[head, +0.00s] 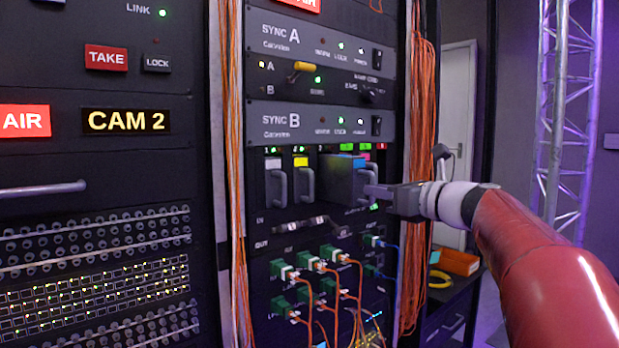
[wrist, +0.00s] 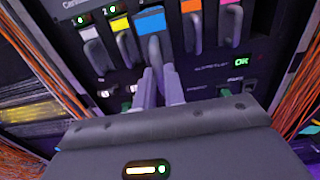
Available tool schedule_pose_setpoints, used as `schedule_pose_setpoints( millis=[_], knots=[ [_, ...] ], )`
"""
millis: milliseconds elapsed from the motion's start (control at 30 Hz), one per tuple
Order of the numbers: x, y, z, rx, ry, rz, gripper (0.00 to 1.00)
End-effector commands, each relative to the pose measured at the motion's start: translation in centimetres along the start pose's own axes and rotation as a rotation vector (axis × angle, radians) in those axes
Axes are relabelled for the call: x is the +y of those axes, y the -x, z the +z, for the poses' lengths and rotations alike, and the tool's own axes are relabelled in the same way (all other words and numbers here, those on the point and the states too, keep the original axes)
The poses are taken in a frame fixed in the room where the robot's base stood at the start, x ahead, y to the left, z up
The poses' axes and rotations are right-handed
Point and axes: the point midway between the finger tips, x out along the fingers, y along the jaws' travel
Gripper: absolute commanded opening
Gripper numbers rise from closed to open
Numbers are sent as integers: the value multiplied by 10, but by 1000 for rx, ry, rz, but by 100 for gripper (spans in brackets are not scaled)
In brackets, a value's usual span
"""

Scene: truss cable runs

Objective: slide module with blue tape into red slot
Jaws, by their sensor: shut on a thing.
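The module with blue tape (head: 340,182) juts out in front of the SYNC B bay and hides part of the bay behind it. Its blue tape also shows large in the wrist view (wrist: 151,20), between the yellow and orange tapes. My gripper (head: 376,192) is shut on the module's handle; the fingers also show in the wrist view (wrist: 160,88). A red label (head: 381,146) sits at the bay's top right, right of green labels. I cannot tell how much of the module is inside a slot.
Modules with white tape (wrist: 83,20), yellow tape (wrist: 120,25), orange tape (wrist: 191,6) and pink tape (wrist: 230,18) stand in the bay. Plugged connectors with orange cables (head: 310,265) are below. A cable bundle (head: 421,120) runs along the rack's right edge. A lit OK display (wrist: 241,62) shows.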

Motion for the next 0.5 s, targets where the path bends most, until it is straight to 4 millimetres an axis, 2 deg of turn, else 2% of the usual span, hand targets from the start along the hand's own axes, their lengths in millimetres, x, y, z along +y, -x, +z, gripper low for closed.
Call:
schedule_pose_setpoints(
  millis=[267, 500],
  knots=[
    [0, 2, 0, 0, 0, -1, 0],
    [0, 12, 0, -1, 1, -2, 0]
  ],
)
